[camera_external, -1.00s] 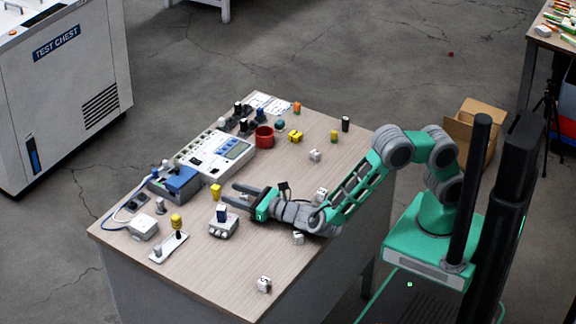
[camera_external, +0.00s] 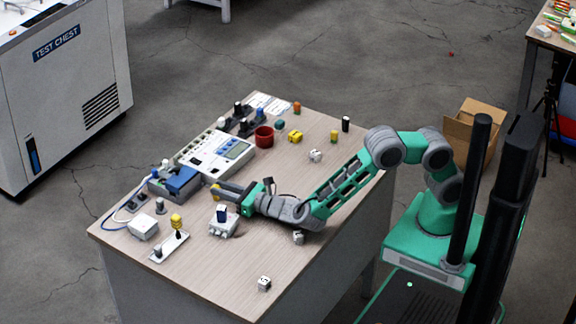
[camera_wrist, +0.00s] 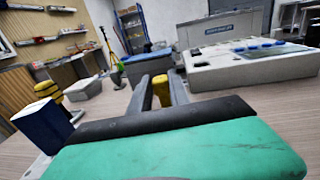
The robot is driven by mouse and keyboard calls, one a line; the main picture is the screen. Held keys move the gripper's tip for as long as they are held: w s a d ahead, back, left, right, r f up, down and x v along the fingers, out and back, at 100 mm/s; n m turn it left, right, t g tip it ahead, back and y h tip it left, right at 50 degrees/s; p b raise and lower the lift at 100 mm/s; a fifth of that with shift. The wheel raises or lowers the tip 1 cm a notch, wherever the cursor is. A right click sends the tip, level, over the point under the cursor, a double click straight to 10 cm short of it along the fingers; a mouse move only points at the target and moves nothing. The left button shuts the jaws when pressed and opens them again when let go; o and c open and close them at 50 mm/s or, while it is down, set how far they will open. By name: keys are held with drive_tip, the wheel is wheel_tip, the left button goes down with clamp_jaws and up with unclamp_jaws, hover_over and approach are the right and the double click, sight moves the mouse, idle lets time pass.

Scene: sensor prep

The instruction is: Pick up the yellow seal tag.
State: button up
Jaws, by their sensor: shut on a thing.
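The yellow seal tag (camera_external: 214,188) is a small yellow piece near the middle of the table, behind the white block with the dark blue cube. My gripper (camera_external: 222,191) is shut on it, with one finger on each side. In the wrist view the tag (camera_wrist: 160,90) stands upright between the two dark fingers near their tips. Its lower part is hidden there by my gripper. I cannot tell whether it touches the table.
The dark blue cube (camera_external: 222,213) on its white block (camera_external: 223,229) stands close beside my gripper. A blue box (camera_external: 182,181) and a white instrument (camera_external: 215,153) lie beyond. A yellow-topped post (camera_external: 177,222) stands at left. The table's front is mostly clear.

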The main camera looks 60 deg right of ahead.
clamp_jaws()
